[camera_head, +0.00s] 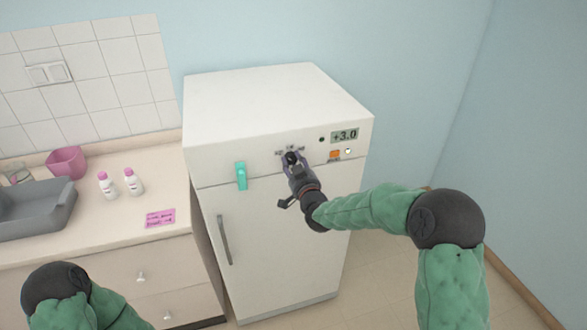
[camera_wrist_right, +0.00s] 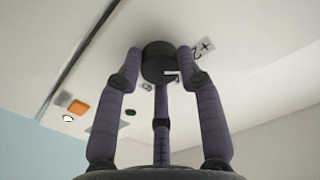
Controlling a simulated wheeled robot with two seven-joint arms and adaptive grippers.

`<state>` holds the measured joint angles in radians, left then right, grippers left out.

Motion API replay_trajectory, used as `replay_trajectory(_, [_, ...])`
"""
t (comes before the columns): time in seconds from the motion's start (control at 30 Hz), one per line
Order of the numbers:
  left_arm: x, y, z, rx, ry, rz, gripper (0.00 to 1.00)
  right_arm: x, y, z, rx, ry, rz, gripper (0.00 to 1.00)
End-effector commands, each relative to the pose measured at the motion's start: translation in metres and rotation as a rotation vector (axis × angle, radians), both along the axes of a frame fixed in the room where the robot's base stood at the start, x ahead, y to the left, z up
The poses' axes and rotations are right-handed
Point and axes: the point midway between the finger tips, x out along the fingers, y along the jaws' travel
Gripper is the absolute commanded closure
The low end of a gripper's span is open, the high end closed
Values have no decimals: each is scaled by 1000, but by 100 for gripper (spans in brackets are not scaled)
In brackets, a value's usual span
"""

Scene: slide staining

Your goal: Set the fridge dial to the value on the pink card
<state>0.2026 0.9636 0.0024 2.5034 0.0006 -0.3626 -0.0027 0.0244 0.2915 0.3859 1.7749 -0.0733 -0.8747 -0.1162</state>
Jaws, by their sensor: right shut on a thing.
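The white fridge (camera_head: 270,230) stands beside the counter. Its black dial (camera_wrist_right: 158,62) is on the upper front panel, and my right gripper (camera_head: 291,160) is shut on it. In the right wrist view the fingers (camera_wrist_right: 160,75) close around the dial, with a printed mark (camera_wrist_right: 203,47) beside it. The display (camera_head: 344,136) reads +3.0. The pink card (camera_head: 160,219) lies on the counter; its writing is too small to read surely. My left arm shows at the lower left, but its gripper is out of view.
An orange button (camera_head: 334,154) and a small white light (camera_head: 348,151) sit below the display. A teal clip (camera_head: 241,176) and a grey handle (camera_head: 224,240) are on the fridge front. Bottles (camera_head: 133,182), a pink container (camera_head: 67,162) and a grey tray (camera_head: 35,211) stand on the counter.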

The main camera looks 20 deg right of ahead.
Motion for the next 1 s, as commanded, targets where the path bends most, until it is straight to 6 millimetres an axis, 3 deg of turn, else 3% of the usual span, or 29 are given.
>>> replay_trajectory(0.03, [0,0,-13,0,0,0,100,-1,2,-10,40,10,4,95])
replay_trajectory(0.5, [0,0,-76,0,0,0,100,-1,3,-12,477,29,4,95])
replay_trajectory(1.0, [0,0,-119,0,0,0,100,-1,5,-11,798,46,5,95])
